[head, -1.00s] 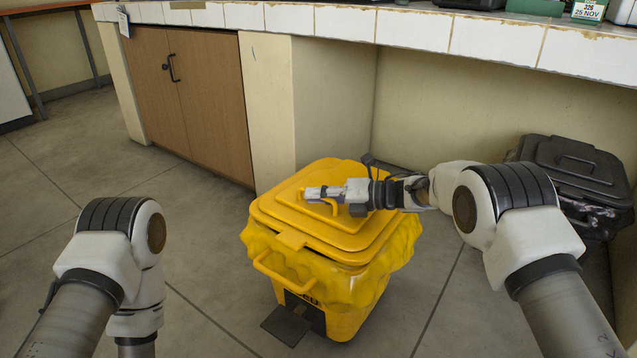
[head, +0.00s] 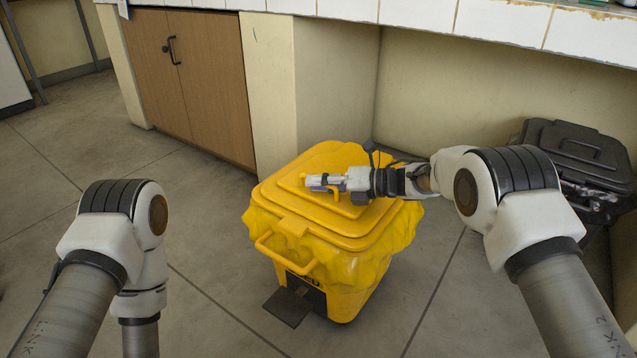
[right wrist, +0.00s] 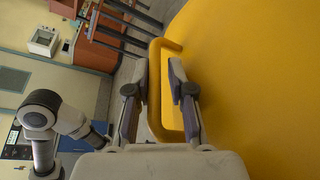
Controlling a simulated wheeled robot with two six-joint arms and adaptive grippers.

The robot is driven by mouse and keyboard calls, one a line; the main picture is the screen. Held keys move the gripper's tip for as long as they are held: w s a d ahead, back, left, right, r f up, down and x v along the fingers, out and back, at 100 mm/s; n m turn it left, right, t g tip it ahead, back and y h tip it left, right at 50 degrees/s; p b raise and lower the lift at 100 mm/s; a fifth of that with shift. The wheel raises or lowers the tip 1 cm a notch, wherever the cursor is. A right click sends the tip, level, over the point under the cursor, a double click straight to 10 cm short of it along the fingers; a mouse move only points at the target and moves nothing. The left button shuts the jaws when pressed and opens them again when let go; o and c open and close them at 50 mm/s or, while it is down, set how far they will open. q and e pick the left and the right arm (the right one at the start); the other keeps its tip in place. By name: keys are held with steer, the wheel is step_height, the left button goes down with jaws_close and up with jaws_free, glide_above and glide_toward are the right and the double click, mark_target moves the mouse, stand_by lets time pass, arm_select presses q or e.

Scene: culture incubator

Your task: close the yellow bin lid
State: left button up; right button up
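The yellow bin (head: 345,285) stands on the floor in the head view. Its yellow lid (head: 320,224) lies over the top and looks level; whether it is fully seated I cannot tell. My right gripper (head: 318,182) is just above the lid's top, by its raised handle. In the right wrist view the fingers of that gripper (right wrist: 160,75) are apart, with a yellow part of the lid (right wrist: 168,105) showing between and beyond them. I cannot tell whether they touch it. My left gripper is out of view; only the left arm shows.
A yellow liner (head: 390,238) bulges below the lid. A dark pedal (head: 288,306) juts from the bin's front. A black lidded bin (head: 580,155) stands at the right under the counter (head: 420,12). A wooden cupboard (head: 205,85) is behind left. The floor at left is clear.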

steer(key=v, duration=1.1)
steer(key=shift+s+d, duration=0.1)
steer(key=shift+d, duration=0.3)
